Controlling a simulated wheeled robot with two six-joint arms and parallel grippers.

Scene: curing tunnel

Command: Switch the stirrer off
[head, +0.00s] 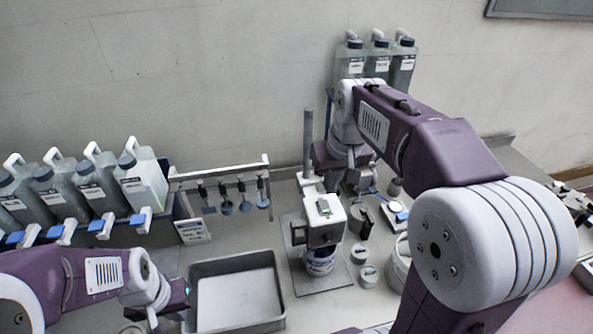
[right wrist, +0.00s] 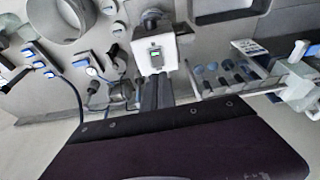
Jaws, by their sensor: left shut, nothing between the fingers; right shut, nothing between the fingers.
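The stirrer (head: 325,228) is a white box-shaped head on a grey column, with a small green-lit switch (head: 323,207) on its face. Its lower end is over a white and blue tub (head: 320,264). In the right wrist view the stirrer (right wrist: 150,32) and its green switch (right wrist: 156,56) show near the top middle. My right gripper (head: 350,186) is shut and empty, just behind and right of the stirrer head. I cannot tell whether it touches it. My left gripper (head: 182,290) is shut and empty at the lower left, beside a grey tray, well away from the stirrer.
The grey tray (head: 194,303) is left of the stirrer. A rack (head: 225,171) with hanging paddles stands behind it. Bottles (head: 143,182) line the left, and more bottles (head: 404,66) stand at the back. Small pots (head: 368,277) and a round white container (head: 399,262) sit to the right.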

